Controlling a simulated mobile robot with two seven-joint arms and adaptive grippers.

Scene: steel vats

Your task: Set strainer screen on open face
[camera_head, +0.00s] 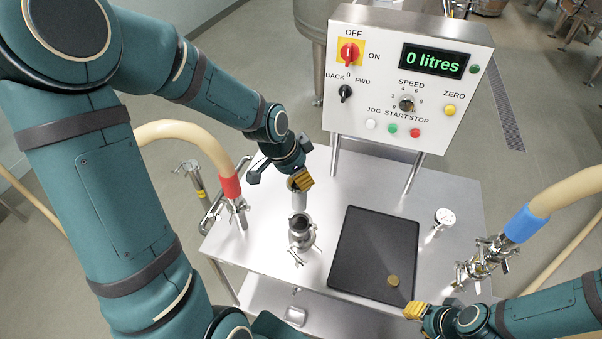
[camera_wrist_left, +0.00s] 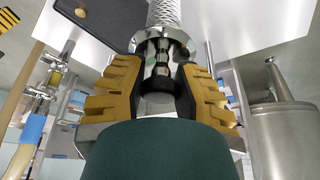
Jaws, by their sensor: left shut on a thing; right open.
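My left gripper (camera_head: 301,182) is shut on the strainer screen (camera_head: 299,200), a pale slim cylinder pointing down from the fingers. In the left wrist view the screen (camera_wrist_left: 164,12) shows as a mesh tube beyond a shiny round flange, with its metal end between the gold finger pads (camera_wrist_left: 160,72). The open face (camera_head: 299,218) is the top of a short upright steel pipe with a clamp, directly below the screen in the head view. Whether the screen's lower end is inside the pipe or just above it I cannot tell. My right gripper (camera_head: 418,311) is open at the table's front right.
A black mat (camera_head: 372,250) with a small brass disc (camera_head: 393,281) lies right of the pipe. A dial gauge (camera_head: 444,217) and a blue-banded hose (camera_head: 520,224) stand farther right. A red-banded hose (camera_head: 230,187) stands left. The control box (camera_head: 410,75) rises behind.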

